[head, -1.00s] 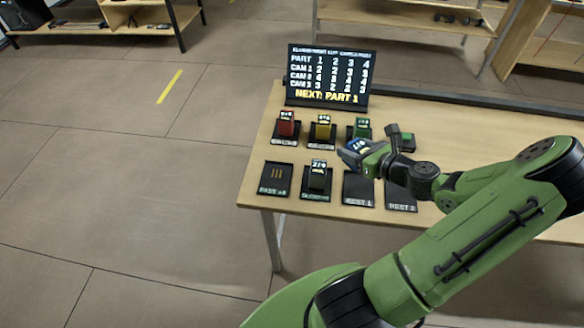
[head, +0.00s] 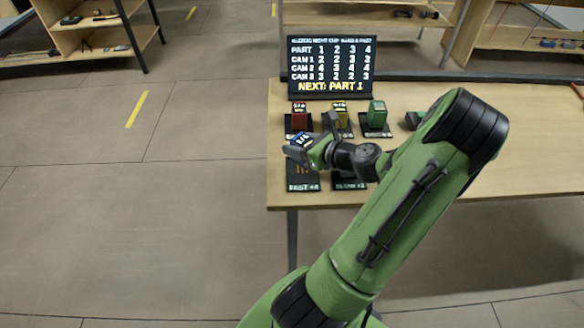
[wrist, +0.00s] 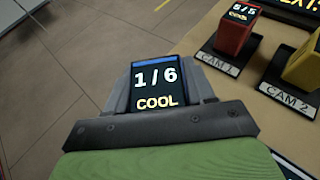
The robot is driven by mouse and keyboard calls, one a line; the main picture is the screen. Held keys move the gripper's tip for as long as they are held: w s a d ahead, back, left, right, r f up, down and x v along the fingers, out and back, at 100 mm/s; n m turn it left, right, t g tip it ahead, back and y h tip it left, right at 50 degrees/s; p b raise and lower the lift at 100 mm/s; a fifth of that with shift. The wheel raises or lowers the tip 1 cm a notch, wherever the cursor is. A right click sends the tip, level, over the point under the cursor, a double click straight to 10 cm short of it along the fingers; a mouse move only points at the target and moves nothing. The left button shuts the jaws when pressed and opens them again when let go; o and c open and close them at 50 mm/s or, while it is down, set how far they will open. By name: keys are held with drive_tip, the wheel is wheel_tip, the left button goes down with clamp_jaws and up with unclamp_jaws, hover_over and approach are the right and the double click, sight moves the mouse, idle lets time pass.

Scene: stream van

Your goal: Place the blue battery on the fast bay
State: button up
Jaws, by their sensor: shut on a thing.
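My gripper (head: 308,152) is shut on the blue battery (head: 299,141), holding it above the front left of the table. In the wrist view the battery (wrist: 154,85) sits between the two fingers, its display reading "1/6 COOL" with a blue edge. The fast bay (head: 302,186), a dark pad at the table's front left corner, is partly hidden behind the gripper and battery. The battery appears over or near this bay in the head view; its height above it cannot be told. The bay does not show clearly in the wrist view.
Red (head: 299,117), yellow (head: 343,119) and green (head: 376,116) batteries stand on camera pads behind. The slow bay (head: 349,185) lies right of the fast bay, mostly hidden by my arm. A display board (head: 331,68) stands at the back.

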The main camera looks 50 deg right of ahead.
wheel_tip(320, 180, down, 5)
drive_tip(key=shift+w+a+f+b, duration=0.1)
drive_tip(key=shift+b, duration=0.9)
drive_tip(key=shift+r, duration=0.25)
drive_tip(key=shift+f, duration=0.1)
drive_tip(key=o, duration=1.3)
drive_tip(key=p+v, duration=0.4)
drive_tip(key=v, duration=0.7)
drive_tip(key=shift+s+r, duration=0.25)
drive_tip(key=shift+s, duration=0.3)
